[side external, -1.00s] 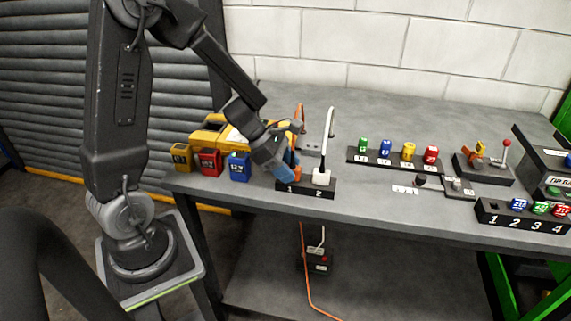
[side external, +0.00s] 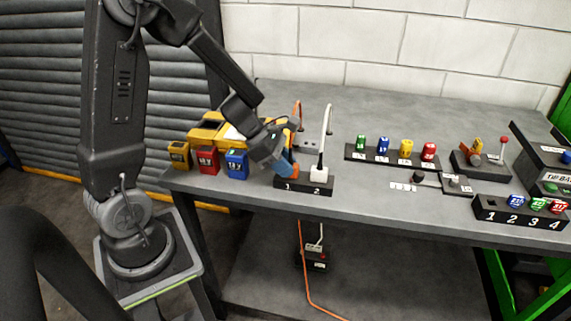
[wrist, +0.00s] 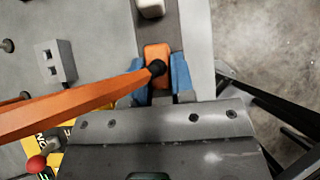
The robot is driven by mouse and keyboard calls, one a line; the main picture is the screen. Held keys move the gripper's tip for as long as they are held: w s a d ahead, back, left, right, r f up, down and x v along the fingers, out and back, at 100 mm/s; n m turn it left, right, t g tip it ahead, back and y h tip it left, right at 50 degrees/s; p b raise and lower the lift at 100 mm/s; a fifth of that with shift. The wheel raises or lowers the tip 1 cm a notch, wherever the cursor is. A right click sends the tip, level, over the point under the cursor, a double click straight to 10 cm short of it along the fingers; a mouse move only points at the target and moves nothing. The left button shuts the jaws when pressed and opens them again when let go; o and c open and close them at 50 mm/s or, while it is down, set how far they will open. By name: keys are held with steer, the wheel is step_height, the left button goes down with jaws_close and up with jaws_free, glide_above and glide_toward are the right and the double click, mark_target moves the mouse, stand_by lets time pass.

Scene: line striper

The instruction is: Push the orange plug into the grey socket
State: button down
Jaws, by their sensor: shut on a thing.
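The orange plug (side external: 295,171) is at the slot marked 1 of the dark holder (side external: 304,187). My gripper (side external: 289,170) is shut on it; the wrist view shows the plug (wrist: 156,53) between my blue fingers (wrist: 158,82). I cannot tell whether the plug is seated or just clear of the holder. Its thick orange cable (wrist: 70,106) crosses the wrist view to the left.
A white plug (side external: 319,174) with a white cable stands in slot 2, close beside my gripper. Yellow, red and blue bins (side external: 237,164) sit to the left. A rack of coloured caps (side external: 392,157) stands to the right. The table's front edge is near the holder.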

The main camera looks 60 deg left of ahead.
steer(key=shift+r, duration=0.7)
stand_by(0.3)
steer(key=shift+r, duration=1.7)
steer(key=w+a+r, duration=0.4)
steer(key=w+a, duration=0.5)
steer(key=w, duration=0.3)
steer(key=shift+w+f, duration=0.15)
steer(key=shift+f, duration=2.85)
steer(key=shift+d+f, duration=0.1)
steer(key=shift+f, duration=0.6)
steer(key=shift+f, duration=0.25)
steer(key=shift+r, duration=0.15)
